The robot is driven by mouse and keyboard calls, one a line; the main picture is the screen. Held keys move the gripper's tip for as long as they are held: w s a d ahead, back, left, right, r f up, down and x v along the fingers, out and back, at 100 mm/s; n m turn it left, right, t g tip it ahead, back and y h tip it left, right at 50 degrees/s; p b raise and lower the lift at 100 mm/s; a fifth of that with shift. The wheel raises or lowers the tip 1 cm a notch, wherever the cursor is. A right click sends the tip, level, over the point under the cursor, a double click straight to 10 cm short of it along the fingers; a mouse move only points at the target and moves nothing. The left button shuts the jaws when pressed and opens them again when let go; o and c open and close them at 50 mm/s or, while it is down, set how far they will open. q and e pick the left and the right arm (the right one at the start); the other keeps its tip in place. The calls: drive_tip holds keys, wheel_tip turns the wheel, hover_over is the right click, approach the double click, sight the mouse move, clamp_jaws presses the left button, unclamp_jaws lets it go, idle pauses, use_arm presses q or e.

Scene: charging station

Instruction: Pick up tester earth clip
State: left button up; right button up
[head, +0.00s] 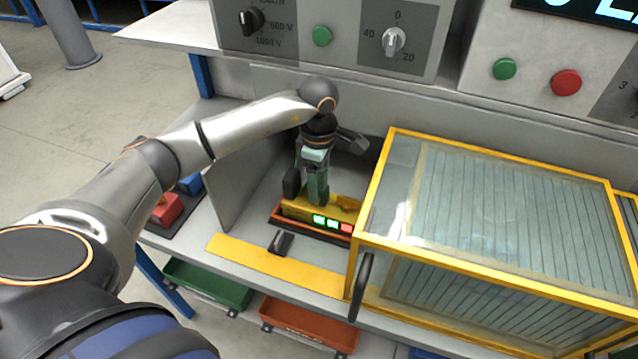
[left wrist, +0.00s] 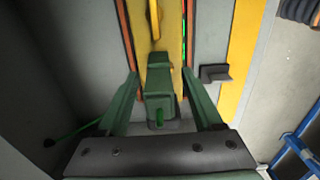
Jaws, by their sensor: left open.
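The green earth clip (left wrist: 160,88) stands on the yellow tester (left wrist: 175,45) in the left wrist view. My left gripper (left wrist: 159,75) is open, with one green finger on each side of the clip and small gaps between. In the head view, my left gripper (head: 317,192) points down over the yellow tester (head: 345,211). The tester lies in a red-edged tray (head: 290,220) and has green and red lit windows. The clip cannot be told apart from my fingers in the head view. A thin green cable (left wrist: 75,132) shows at the left of the wrist view. My right gripper is out of view.
A yellow-framed clear guard box (head: 490,210) stands close on the right. A grey upright panel (head: 235,170) is on the left. A small dark block (head: 281,242) sits by the yellow strip (head: 240,257) at the front. Control panels (head: 330,30) rise behind.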

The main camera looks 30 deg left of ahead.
use_arm(q)
clamp_jaws()
idle(0.4)
